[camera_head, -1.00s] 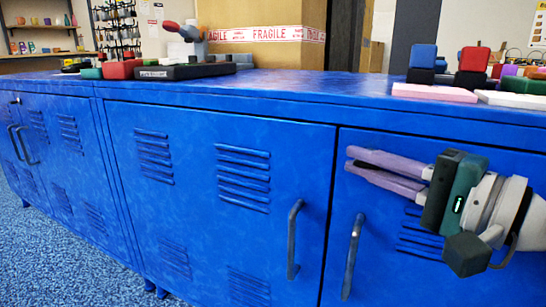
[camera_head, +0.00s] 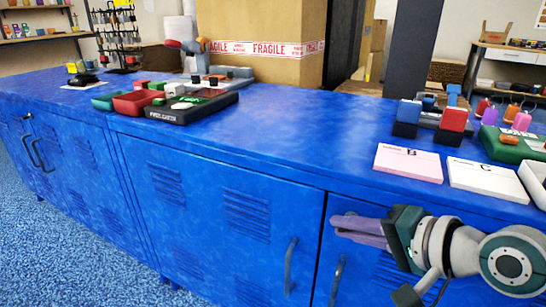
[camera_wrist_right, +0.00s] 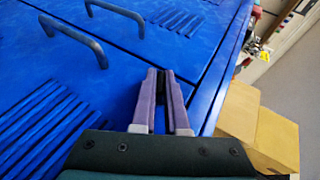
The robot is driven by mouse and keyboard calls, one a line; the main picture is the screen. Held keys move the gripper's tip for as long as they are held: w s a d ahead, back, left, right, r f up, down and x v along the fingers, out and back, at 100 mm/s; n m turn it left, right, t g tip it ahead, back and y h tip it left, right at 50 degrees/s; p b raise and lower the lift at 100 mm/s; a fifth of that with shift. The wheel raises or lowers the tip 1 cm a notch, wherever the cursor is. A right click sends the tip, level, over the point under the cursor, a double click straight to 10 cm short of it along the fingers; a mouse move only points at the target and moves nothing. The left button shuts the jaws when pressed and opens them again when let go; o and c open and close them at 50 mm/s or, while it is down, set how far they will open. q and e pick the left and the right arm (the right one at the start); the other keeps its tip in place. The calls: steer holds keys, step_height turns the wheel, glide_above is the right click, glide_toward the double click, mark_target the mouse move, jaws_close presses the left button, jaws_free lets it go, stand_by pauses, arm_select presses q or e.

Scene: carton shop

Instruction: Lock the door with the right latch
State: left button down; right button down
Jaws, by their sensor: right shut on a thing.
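The blue cabinet's right door (camera_head: 362,278) has a grey bar handle (camera_head: 338,276) and looks closed. The left door (camera_head: 205,205) beside it has a similar handle (camera_head: 290,266) and also looks closed. My right gripper (camera_head: 338,222) is at the upper part of the right door, its purple fingers close together. In the right wrist view the gripper (camera_wrist_right: 158,76) is shut on a small dark piece (camera_wrist_right: 158,72) between the fingertips, probably the right latch. The fingers hide most of it, so its angle cannot be told. My left gripper is out of view.
The blue countertop (camera_head: 300,150) runs above the doors. The countertop's middle is clear.

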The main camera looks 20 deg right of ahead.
steer(key=g+h+p, duration=0.1)
steer(key=g+p, duration=0.1)
steer(key=p, duration=0.3)
steer(key=r+n+g+h+p, duration=0.1)
steer(key=g+p, duration=0.1)
steer(key=p, duration=0.3)
steer(key=shift+w+a+h, duration=0.1)
steer(key=shift+a+h, duration=0.1)
steer(key=shift+h, duration=0.2)
steer(key=shift+f+n+g+p, duration=0.15)
steer(key=shift+n+g+p, duration=0.15)
steer(key=shift+g+p, duration=0.2)
steer(key=shift+f+g+h, duration=0.1)
steer(key=shift+g+h, duration=0.3)
steer(key=shift+f+g+h, duration=0.2)
steer(key=shift+g+h, duration=0.3)
steer(key=shift+g, duration=0.1)
steer(key=shift+d+f+n+g+h+b, duration=0.1)
steer(key=shift+d+n+g+h+b, duration=0.1)
steer(key=shift+n+g+h+b, duration=0.65)
steer(key=shift+m+g+b, duration=0.25)
steer(key=shift+g+b, duration=0.05)
steer(key=shift+g, duration=0.05)
steer(key=c, duration=0.9)
jaws_free()
steer(key=shift+h, duration=0.25)
steer(key=shift+c, duration=0.2)
